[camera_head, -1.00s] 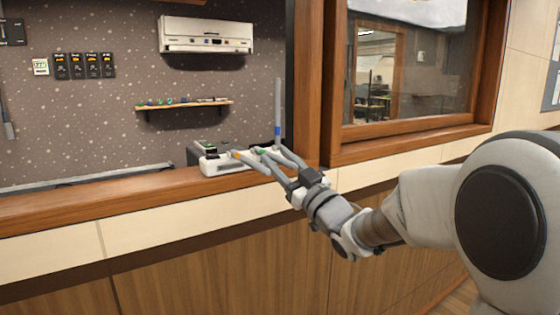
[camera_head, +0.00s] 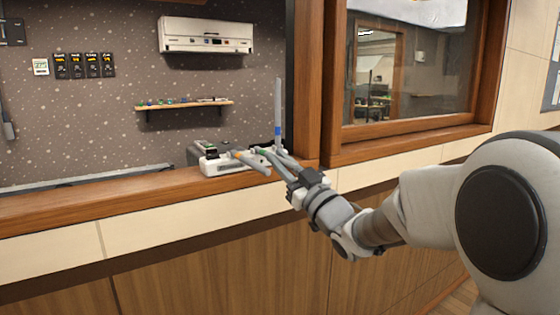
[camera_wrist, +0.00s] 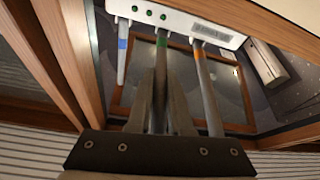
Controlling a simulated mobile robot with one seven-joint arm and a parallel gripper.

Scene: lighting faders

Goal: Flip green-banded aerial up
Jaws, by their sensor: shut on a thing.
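A white device (camera_head: 222,166) stands on the wooden ledge and carries three grey aerials. The blue-banded aerial (camera_head: 278,105) stands upright; it also shows at the left of the wrist view (camera_wrist: 122,52). The orange-banded aerial (camera_head: 254,162) leans out over the ledge toward me, and in the wrist view it is on the right (camera_wrist: 205,85). The green-banded aerial (camera_wrist: 161,52) is the middle one and also leans out toward me. My gripper (camera_head: 279,156) is shut on its shaft, below the green band in the wrist view (camera_wrist: 160,85). The fingers hide part of the shaft.
The brown wooden ledge (camera_head: 110,195) runs beneath the device. A wooden window frame (camera_head: 306,85) rises close to its right. A small shelf (camera_head: 185,104) and a white wall unit (camera_head: 206,36) are on the far wall. The ledge's left part is clear.

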